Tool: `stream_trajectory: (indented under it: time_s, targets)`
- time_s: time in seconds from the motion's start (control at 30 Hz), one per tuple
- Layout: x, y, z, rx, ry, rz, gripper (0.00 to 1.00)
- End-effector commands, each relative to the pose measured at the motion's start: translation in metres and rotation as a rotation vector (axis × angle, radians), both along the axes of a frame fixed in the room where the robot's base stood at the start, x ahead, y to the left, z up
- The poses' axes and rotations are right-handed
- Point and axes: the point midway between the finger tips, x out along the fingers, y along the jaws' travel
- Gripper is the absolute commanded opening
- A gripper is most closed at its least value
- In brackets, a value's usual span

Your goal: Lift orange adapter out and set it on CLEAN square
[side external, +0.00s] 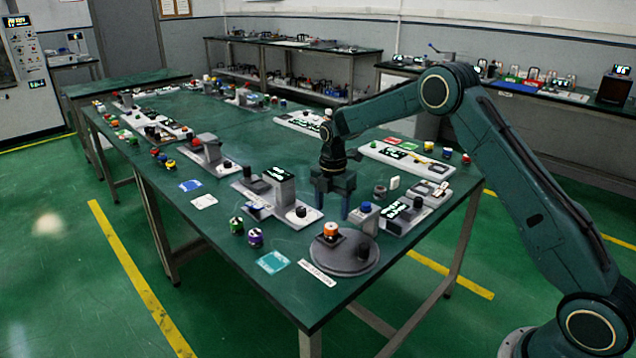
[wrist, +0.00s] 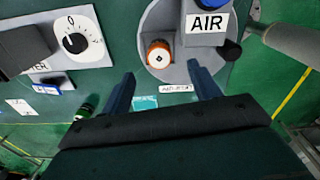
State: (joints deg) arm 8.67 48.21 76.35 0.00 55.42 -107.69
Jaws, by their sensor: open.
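The orange adapter (side external: 331,230) is a short cylinder with a pale top. It sits upright on a round grey plate (side external: 350,268) near the front corner of the table; the wrist view also shows it (wrist: 158,54). A teal square (side external: 272,262) lies flat on the table to the left of the plate and shows between my fingers in the wrist view (wrist: 145,102). Its lettering is too small to read, so I cannot tell whether it says CLEAN. My gripper (side external: 334,200) is open and empty, pointing down above the table, behind and apart from the adapter.
A black knob (side external: 363,251) stands beside the adapter on the plate. A block with an AIR label (wrist: 208,22) is close by. A dial unit (wrist: 78,42) and a white label strip (side external: 317,272) are near. Green and purple cylinders (side external: 255,238) stand to the left.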

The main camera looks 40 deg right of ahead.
Motion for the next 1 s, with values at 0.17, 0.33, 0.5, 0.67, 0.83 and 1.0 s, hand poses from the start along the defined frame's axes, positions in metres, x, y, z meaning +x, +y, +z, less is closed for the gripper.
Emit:
stream_trajectory:
  time_s: [0.17, 0.33, 0.5, 0.67, 0.83, 1.0]
  targets:
    - [0.0, 0.0, -0.004, 0.0, 0.001, 0.0, 0.61]
    - [0.0, 0.0, -0.007, 0.001, 0.002, 0.0, 0.61]
    - [0.0, 0.001, -0.021, 0.001, 0.003, 0.0, 0.61]
    - [0.001, 0.001, -0.04, 0.001, 0.003, 0.0, 0.61]
    - [0.001, 0.001, -0.053, 0.001, 0.001, 0.0, 0.61]
    - [0.001, 0.001, -0.055, 0.001, 0.0, 0.0, 0.61]
